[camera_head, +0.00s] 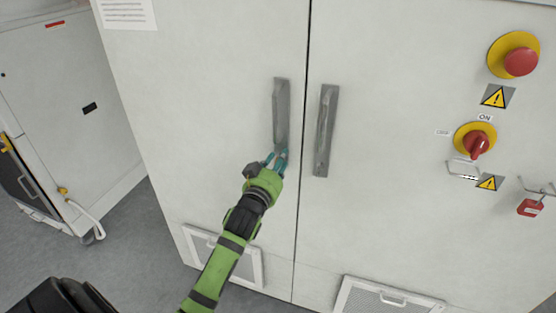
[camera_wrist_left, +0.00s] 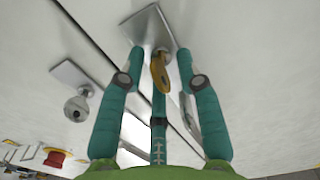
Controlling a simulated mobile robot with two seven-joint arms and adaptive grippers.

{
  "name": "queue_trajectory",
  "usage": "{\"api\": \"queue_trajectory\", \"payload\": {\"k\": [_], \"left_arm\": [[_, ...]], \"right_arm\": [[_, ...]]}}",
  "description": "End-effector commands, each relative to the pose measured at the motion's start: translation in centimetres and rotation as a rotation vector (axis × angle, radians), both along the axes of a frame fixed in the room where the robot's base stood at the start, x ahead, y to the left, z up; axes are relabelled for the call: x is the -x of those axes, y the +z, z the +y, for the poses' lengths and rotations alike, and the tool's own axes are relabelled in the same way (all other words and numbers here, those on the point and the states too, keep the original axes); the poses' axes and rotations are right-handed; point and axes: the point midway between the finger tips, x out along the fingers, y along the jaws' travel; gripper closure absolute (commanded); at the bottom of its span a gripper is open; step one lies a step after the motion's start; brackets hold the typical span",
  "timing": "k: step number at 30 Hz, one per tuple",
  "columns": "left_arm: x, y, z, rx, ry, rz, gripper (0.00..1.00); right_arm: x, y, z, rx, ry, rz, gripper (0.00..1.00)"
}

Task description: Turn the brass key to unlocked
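A brass key (camera_wrist_left: 159,73) stands in a lock on a tilted-looking metal plate (camera_wrist_left: 150,27) in the left wrist view. That plate is the left door handle (camera_head: 281,105) in the head view, where the key is hidden at its lower end. My left gripper (camera_head: 275,157) is at that lower end. Its teal fingers lie around the key, two at the sides with gaps to it and one behind or below it. They look open; contact with the key cannot be told. My right gripper is not in view.
The right door handle (camera_head: 325,130) stands close beside the door seam. A red rotary switch (camera_head: 478,145), a red stop button (camera_head: 521,62) and a red padlock (camera_head: 530,207) are on the right door. A white cabinet (camera_head: 70,100) stands at the left, with grey floor between.

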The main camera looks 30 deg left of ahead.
Motion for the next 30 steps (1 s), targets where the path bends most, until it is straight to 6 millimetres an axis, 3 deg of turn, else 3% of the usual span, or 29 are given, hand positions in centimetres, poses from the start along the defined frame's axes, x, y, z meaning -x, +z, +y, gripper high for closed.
{"api": "queue_trajectory", "payload": {"k": [6, 7, 9, 10, 22, 30], "left_arm": [[-0.1, 0.0, 0.0, 0.000, 0.000, 0.000, 0.65], [-0.1, 0.0, 0.0, 0.000, 0.000, 0.000, 0.69], [-0.1, 0.0, 0.0, 0.000, 0.000, 0.000, 0.97], [-0.1, 0.0, 0.0, 0.000, 0.000, 0.000, 1.00], [-0.1, 0.0, 0.0, -0.026, 0.000, 0.006, 1.00], [-0.1, 0.1, 0.0, -0.164, -0.001, 0.042, 1.00]], "right_arm": [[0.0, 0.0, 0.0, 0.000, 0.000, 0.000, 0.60], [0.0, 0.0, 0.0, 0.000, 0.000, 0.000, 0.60], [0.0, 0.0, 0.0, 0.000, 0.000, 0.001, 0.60], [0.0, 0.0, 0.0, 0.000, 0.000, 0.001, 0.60], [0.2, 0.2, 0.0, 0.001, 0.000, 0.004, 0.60], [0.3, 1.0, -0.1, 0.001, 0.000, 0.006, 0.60]]}}
